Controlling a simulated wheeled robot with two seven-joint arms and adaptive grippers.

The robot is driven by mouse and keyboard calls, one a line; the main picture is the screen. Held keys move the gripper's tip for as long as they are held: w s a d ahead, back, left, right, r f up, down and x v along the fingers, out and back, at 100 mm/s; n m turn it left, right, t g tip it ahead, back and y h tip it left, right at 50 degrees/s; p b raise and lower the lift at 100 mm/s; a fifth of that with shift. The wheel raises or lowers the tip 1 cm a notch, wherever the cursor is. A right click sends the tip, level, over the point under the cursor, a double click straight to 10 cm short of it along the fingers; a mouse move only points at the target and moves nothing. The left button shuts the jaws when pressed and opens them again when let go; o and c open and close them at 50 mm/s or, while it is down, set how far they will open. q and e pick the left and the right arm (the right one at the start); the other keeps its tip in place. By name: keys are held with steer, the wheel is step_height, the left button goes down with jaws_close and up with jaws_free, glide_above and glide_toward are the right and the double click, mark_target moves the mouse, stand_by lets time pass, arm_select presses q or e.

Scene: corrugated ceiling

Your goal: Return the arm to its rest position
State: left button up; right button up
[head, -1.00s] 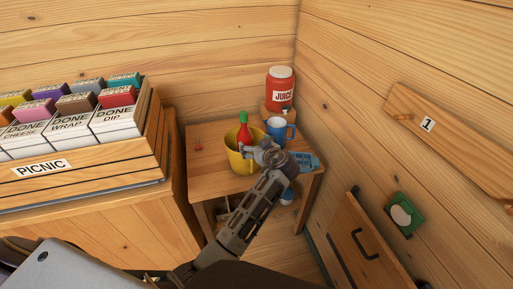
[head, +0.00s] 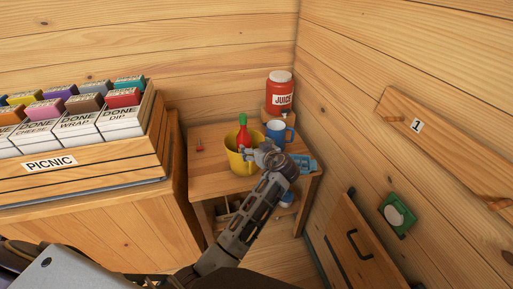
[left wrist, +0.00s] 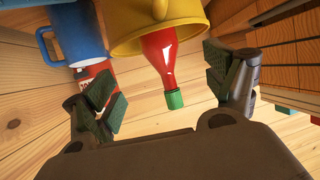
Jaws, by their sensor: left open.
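My left gripper (head: 268,155) is over the small wooden table (head: 208,183), in front of the yellow pot (head: 235,160). It is open and holds nothing. In the left wrist view its two fingers (left wrist: 166,82) are spread apart with green pads. Between and beyond them are the red bottle with a green cap (left wrist: 158,58) and the yellow pot (left wrist: 150,32). In the head view the red bottle (head: 243,134) stands in or at the pot. My right gripper is not in view.
A blue mug (head: 276,131) and a red juice jar (head: 280,91) stand behind the gripper. A light-blue item (head: 304,164) is at its right, partly hidden. A picnic crate (head: 95,168) stands left. Walls close the corner; a drawer front (head: 352,240) is at lower right.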

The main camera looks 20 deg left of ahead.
arm_select(q)
steer(key=s+a+f+m+g+h, duration=0.2)
steer(key=s+f, duration=0.4)
steer(key=s, duration=0.2)
steer(key=s+a+f+m+g+h, duration=0.25)
steer(key=s+f, duration=0.25)
steer(key=s, duration=0.3)
steer(key=s+d+m+g+h, duration=0.1)
steer(key=s+d+m+h, duration=0.15)
steer(key=s, duration=0.65)
steer(key=s+d+m+g+h, duration=0.15)
steer(key=s+m, duration=0.25)
steer(key=s, duration=0.5)
step_height(320, 180, down, 34)
steer(key=s+r, duration=0.1)
steer(key=s, duration=0.2)
steer(key=s+a+f+g, duration=0.1)
steer(key=s+a+f, duration=0.1)
steer(key=s+f, duration=0.8)
steer(key=s+a+f, duration=0.2)
steer(key=s+f, duration=0.8)
steer(key=s, duration=0.1)
steer(key=shift+s+a+g+h, duration=0.3)
steer(key=shift+s+g+h, duration=0.05)
steer(key=shift+g, duration=0.05)
